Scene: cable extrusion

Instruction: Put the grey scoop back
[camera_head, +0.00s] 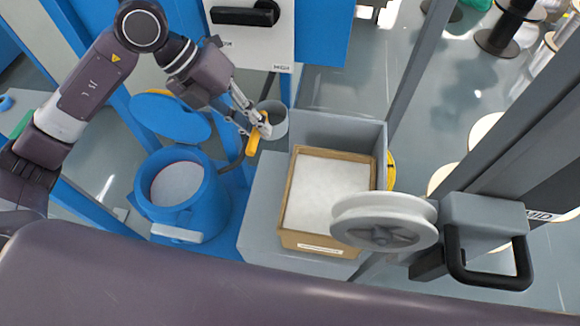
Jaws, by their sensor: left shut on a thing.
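The grey scoop (275,127), a round cup with its opening upward, is in the upper middle of the head view, beside the blue frame. My left gripper (257,129) reaches in from the upper left and is shut at the scoop's near left side. A yellow grip (253,143) with a dark curved part below shows right at the fingertips; I cannot tell how it joins the scoop. The fingers hide part of the contact. My right gripper is not in view.
A blue hopper (213,205) with pale contents stands open at left, its lid (170,116) raised. A cardboard box (290,190) of white material sits in a grey bin (375,135). A white spool (384,206) and grey post (495,130) stand at right.

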